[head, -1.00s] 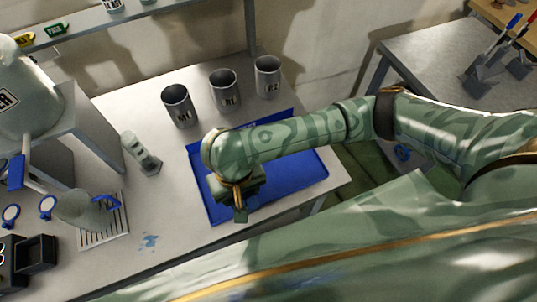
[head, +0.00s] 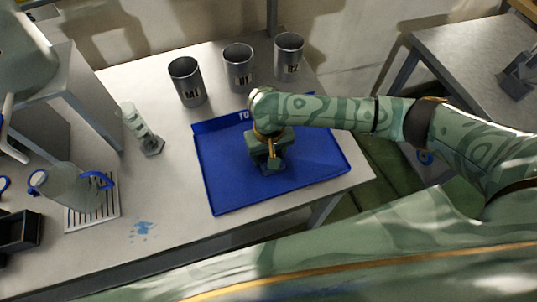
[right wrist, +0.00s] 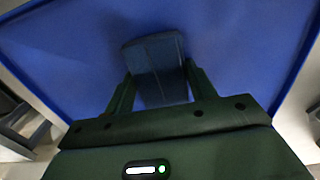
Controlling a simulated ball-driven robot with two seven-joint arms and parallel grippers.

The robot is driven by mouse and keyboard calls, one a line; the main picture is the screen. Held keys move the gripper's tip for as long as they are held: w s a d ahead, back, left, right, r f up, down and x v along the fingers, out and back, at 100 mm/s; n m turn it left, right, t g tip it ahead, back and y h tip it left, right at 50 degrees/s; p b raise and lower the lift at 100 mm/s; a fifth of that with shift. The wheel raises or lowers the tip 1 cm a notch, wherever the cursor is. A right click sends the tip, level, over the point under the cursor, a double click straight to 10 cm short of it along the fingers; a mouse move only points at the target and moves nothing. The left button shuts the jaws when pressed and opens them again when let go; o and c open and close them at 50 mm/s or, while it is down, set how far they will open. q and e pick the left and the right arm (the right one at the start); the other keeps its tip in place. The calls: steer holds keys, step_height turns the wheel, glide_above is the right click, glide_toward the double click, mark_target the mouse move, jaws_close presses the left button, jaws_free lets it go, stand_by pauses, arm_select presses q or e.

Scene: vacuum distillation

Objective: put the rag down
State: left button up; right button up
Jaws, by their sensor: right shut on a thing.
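The rag (right wrist: 157,65) shows in the right wrist view as a dark blue folded piece between my right gripper's fingers. My right gripper (right wrist: 158,90) is shut on it. In the head view my right gripper (head: 270,165) points down over the middle of the blue tray (head: 225,190). The rag cannot be made out there, hidden by the gripper. The tray's blue floor lies behind the rag in the right wrist view; I cannot tell whether the rag touches it. My left gripper is not in view.
A flask (head: 75,190) is at the left. A blue stain (head: 142,230) marks the bench. The tray's front is clear.

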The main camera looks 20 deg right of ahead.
steer(key=shift+r, duration=0.1)
steer(key=o, duration=1)
steer(key=shift+r, duration=0.3)
step_height(320, 180, up, 12)
steer(key=p, duration=0.6)
steer(key=shift+f, duration=0.25)
steer(key=shift+s+f, duration=0.1)
steer(key=shift+s, duration=0.05)
